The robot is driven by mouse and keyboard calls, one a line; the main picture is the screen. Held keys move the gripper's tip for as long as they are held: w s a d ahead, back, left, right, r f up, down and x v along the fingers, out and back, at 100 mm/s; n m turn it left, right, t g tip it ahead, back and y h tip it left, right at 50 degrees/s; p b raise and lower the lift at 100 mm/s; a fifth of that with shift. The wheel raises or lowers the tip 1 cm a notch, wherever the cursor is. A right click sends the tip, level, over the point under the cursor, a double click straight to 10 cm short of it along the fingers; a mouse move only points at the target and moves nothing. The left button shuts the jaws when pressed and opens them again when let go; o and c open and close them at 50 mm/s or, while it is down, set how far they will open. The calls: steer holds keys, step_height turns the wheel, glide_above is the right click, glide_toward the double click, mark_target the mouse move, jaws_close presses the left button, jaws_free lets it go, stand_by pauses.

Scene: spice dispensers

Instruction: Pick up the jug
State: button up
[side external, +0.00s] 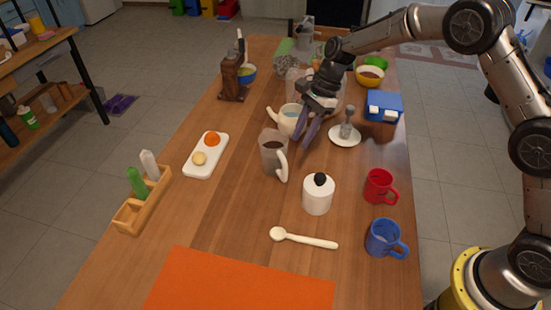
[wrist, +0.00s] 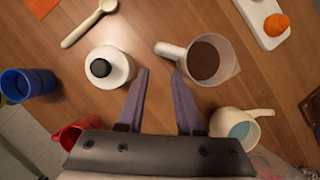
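The jug (side external: 270,158) is a clear, tall vessel with dark brown contents and a white handle, standing upright on the wooden table. In the wrist view the jug (wrist: 229,75) is at upper right, its handle pointing left. My gripper (side external: 307,132) is above the table, behind and to the right of the jug in the side view. In the wrist view my gripper (wrist: 160,75) has its two purple fingers apart with nothing between them. The jug's handle is just beyond the fingertips, apart from them as far as I can see.
A white lidded pot (side external: 317,197) is near the jug's handle side. A white teapot-like vessel (side external: 291,119) with bluish contents is behind the jug. Red (side external: 377,187) and blue (side external: 382,238) mugs, a spoon (side external: 303,239) and a white tray (side external: 192,168) are around.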

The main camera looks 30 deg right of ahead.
mark_target(285, 182)
steer(key=x, duration=1.4)
steer(key=shift+s+d+f, duration=0.1)
steer(key=shift+s+f, duration=0.05)
steer(key=shift+f, duration=0.2)
jaws_close()
steer(key=shift+r, duration=0.2)
stand_by(0.7)
